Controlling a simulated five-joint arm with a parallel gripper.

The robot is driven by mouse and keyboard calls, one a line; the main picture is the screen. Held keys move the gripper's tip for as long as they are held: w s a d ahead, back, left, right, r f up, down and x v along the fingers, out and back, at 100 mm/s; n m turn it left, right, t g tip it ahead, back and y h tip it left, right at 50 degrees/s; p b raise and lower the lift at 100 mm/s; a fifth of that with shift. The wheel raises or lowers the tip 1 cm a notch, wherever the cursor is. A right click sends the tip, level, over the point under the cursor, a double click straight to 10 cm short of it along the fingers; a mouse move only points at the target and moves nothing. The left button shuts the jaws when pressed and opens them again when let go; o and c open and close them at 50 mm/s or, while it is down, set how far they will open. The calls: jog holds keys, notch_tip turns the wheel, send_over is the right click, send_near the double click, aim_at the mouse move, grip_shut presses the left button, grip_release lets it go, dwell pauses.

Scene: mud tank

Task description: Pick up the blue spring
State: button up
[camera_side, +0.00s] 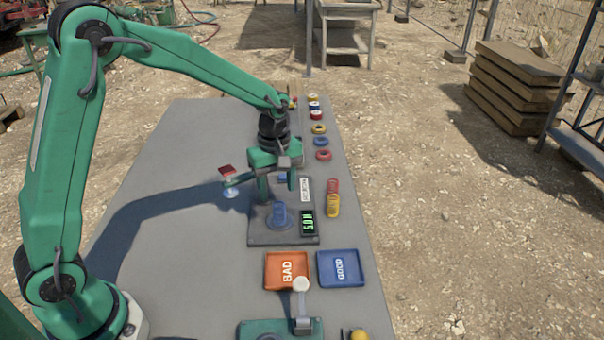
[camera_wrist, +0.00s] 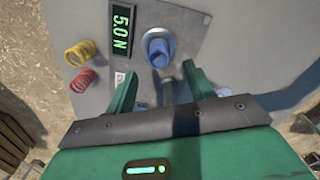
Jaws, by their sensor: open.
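A display (camera_side: 308,223) reading 5.0 N sits beside the spring. A red spring (camera_side: 332,187) and a yellow spring (camera_side: 333,206) lie to the right. An orange BAD tray (camera_side: 274,282) and a blue GOOD tray (camera_side: 340,283) are in front. Several coloured rings line the table's right edge. The left table is mostly clear.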

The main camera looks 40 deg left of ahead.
aim_at(279, 209)
jog(key=shift+f, duration=1.3)
jog(key=shift+f, duration=0.1)
jog(key=shift+w+d+f, duration=0.1)
jog(key=shift+f, duration=2.45)
jog(key=c, duration=1.1)
jog(key=shift+r, duration=0.1)
jog(key=shift+c, duration=0.2)
